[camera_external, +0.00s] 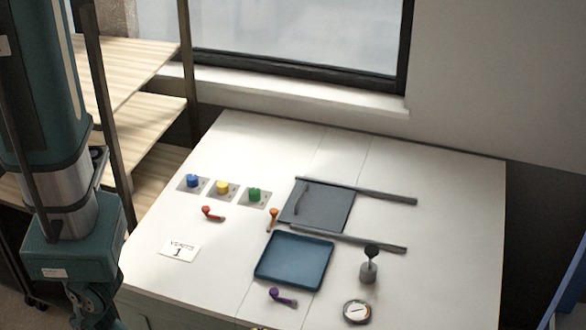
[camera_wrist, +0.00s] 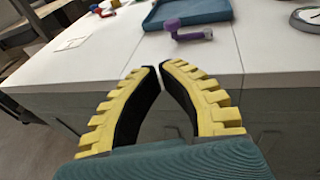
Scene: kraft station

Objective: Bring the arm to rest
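My gripper (camera_wrist: 159,68) shows in the wrist view with its two yellow and black fingers, the tips drawn together with nothing between them. It is in front of the white table's front edge, clear of the objects on top. In the external view my arm stands at the left and runs out of the bottom of the picture, so the gripper is hidden there. The white table (camera_external: 215,290) fills the middle of that view.
The table holds a blue tray (camera_external: 262,274), a dark sliding panel (camera_external: 330,212) between rails, several colored knobs and handles, a purple handle (camera_external: 283,298), a black-topped lever (camera_external: 369,270) and a round gauge (camera_external: 357,311). Wooden shelves (camera_external: 140,115) stand behind my arm.

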